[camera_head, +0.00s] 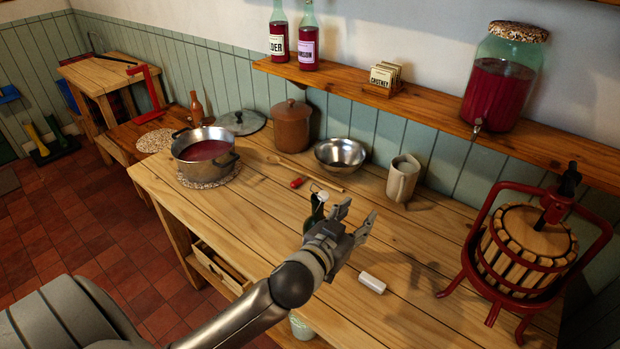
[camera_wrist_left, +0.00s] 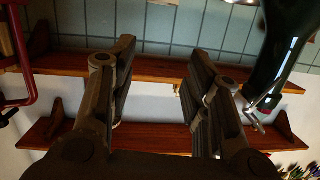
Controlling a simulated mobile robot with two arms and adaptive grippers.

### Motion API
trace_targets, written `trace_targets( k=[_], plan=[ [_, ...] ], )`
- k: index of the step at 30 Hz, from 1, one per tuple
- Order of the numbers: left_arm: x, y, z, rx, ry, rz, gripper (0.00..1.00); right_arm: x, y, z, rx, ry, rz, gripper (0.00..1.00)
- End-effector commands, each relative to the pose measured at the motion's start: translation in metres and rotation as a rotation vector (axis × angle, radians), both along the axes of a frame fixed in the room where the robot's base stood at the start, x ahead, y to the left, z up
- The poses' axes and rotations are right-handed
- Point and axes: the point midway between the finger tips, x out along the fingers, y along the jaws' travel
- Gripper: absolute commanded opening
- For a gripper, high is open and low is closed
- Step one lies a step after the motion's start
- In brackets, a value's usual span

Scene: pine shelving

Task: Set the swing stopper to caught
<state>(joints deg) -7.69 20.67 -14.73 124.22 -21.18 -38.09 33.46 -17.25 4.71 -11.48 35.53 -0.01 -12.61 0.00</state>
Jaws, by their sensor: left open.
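A dark green bottle (camera_head: 314,208) stands on the pine table, partly hidden behind my left gripper. Its swing stopper (camera_head: 322,195) shows as a small pale piece with a thin wire at the neck. In the left wrist view the bottle (camera_wrist_left: 283,45) appears upside down at the right, with the metal wire (camera_wrist_left: 262,108) at its mouth. I cannot tell how the stopper sits. My left gripper (camera_head: 357,213) is open and empty, just right of the bottle. Its spread fingers also show in the left wrist view (camera_wrist_left: 165,62). My right gripper is not in view.
A white cylinder (camera_head: 372,283) lies in front of the gripper. A jug (camera_head: 402,180), metal bowl (camera_head: 340,154), brown crock (camera_head: 291,127) and pot (camera_head: 205,155) stand behind. A red fruit press (camera_head: 525,250) stands at the right. A shelf (camera_head: 420,107) runs above the table.

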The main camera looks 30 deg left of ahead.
Motion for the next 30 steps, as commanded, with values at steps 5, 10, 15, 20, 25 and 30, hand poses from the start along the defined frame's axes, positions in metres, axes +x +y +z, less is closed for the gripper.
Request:
trace_targets(
  k=[5,10,15,20,25,30],
  plan=[
    [0.038,-0.031,0.094,-0.003,-0.341,-0.196,0.45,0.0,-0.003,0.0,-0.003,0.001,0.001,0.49],
    [0.043,-0.07,0.158,0.02,-0.558,-0.463,0.45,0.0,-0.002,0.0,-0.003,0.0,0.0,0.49],
    [0.031,-0.104,0.19,0.087,-0.644,-0.771,0.45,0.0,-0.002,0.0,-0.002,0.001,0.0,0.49],
    [0.018,-0.119,0.192,0.195,-0.588,-1.052,0.45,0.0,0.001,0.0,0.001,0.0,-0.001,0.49],
    [0.011,-0.106,0.173,0.336,-0.383,-1.283,0.45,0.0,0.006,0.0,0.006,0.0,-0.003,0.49],
    [0.01,-0.057,0.151,0.476,-0.056,-1.39,0.45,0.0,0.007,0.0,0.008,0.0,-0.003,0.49]
  ],
)
